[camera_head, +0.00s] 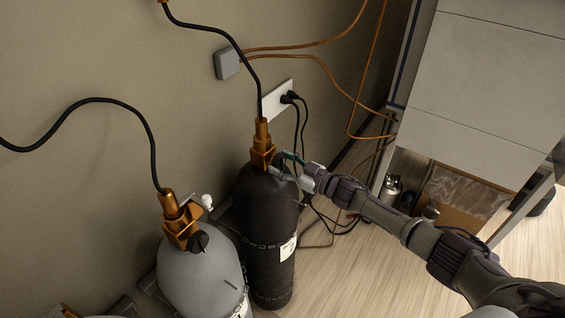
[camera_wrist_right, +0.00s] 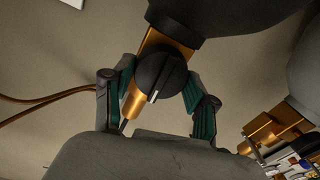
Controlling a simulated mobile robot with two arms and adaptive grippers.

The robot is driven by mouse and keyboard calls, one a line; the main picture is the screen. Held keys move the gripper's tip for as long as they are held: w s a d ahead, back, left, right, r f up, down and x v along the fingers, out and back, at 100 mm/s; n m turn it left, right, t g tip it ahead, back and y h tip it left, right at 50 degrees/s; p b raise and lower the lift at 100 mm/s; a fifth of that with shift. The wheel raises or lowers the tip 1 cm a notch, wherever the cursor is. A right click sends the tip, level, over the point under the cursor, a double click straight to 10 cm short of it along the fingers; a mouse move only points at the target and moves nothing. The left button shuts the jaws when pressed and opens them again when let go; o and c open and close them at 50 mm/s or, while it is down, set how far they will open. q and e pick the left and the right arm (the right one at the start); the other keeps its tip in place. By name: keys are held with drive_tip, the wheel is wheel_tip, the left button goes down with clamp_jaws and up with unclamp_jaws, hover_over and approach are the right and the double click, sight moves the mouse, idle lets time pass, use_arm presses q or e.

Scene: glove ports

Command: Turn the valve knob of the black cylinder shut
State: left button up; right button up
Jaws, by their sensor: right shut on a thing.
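The black cylinder (camera_head: 267,215) stands upright against the wall, with a brass valve (camera_head: 262,146) on top and a black hose rising from it. My right gripper (camera_head: 282,163) reaches in from the right at the valve. In the right wrist view, the round black valve knob (camera_wrist_right: 162,76) with a white mark lies between the green-padded fingers, which are shut on it. In the head view the knob is hidden by the gripper. The cylinder's dark body (camera_wrist_right: 215,18) fills the top of the wrist view. My left gripper is not in view.
A grey cylinder (camera_head: 200,275) with its own brass valve and black knob (camera_head: 198,242) stands close on the left. A chain runs around both cylinders. A wall socket (camera_head: 277,101) with plugged cables is behind. A cabinet (camera_head: 480,90) stands at right; wooden floor lies between.

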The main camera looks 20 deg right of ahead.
drive_tip(key=shift+f+m, duration=0.15)
drive_tip(key=shift+m, duration=0.35)
drive_tip(key=o, duration=1.2)
drive_tip(key=shift+c, duration=0.2)
drive_tip(key=v, duration=1.2)
drive_tip(key=shift+d, duration=0.1)
